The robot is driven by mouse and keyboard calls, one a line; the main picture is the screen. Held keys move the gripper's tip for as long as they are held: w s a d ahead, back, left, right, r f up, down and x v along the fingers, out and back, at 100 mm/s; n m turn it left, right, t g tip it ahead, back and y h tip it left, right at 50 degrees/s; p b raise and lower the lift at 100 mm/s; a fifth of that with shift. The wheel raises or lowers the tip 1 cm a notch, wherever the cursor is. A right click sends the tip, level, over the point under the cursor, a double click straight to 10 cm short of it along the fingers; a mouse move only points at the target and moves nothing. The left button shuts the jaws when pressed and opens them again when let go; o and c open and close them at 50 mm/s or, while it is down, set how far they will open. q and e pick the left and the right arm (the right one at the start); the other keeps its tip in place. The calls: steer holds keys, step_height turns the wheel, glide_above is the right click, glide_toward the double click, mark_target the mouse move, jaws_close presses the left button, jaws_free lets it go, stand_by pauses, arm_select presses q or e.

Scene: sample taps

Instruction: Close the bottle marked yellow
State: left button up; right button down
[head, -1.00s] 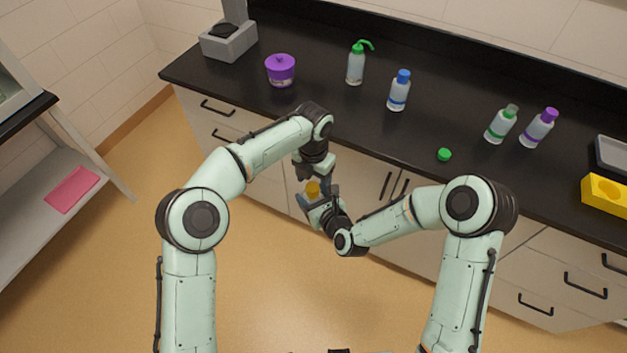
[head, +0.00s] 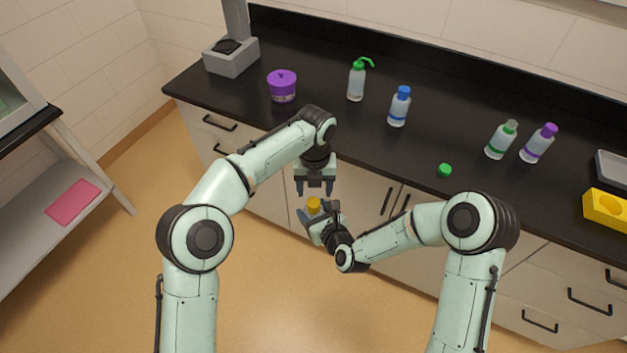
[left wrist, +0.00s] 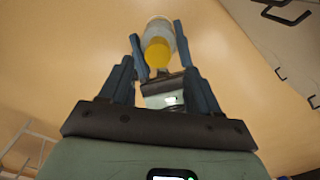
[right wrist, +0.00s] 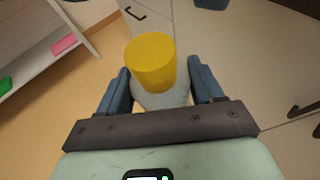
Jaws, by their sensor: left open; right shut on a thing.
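The bottle with a yellow cap (head: 313,204) is held in the air in front of the counter. My right gripper (head: 318,218) is shut on its body. In the right wrist view the yellow cap (right wrist: 150,62) sits on top of the pale bottle body (right wrist: 162,96), between the fingers. My left gripper (head: 315,190) is open and empty, just above the cap and apart from it. In the left wrist view the cap (left wrist: 157,52) and bottle (left wrist: 160,28) show beyond my open fingers (left wrist: 165,88). Whether the cap is fully tight cannot be told.
On the black counter (head: 330,120) stand a purple-lidded jar (head: 283,87), a green-topped wash bottle (head: 357,82), blue (head: 399,106), green (head: 501,140) and purple (head: 538,143) bottles, a loose green cap (head: 445,170) and a yellow block (head: 607,209). Drawer handles line the front.

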arm_select(q)
steer(key=n, duration=0.7)
steer(key=shift+s+r, duration=0.1)
steer(key=shift+r, duration=0.05)
steer(key=n, duration=0.4)
steer(key=shift+r, duration=0.1)
steer(key=n, duration=0.7)
steer(key=shift+r, duration=0.2)
steer(key=n, duration=0.4)
steer(key=shift+r+n, duration=0.15)
steer(key=shift+n, duration=0.25)
steer(key=n, duration=0.6)
steer(key=shift+r+n, duration=0.25)
steer(key=shift+n, duration=0.15)
steer(key=n, duration=0.4)
steer(key=shift+a+r+n, duration=0.1)
steer(key=shift+r+n, duration=0.1)
steer(key=shift+n, duration=0.1)
steer(key=n, duration=0.4)
steer(key=shift+r, duration=0.2)
steer(key=n, duration=0.5)
steer(key=shift+r+n, duration=0.25)
steer(key=shift+n, duration=0.15)
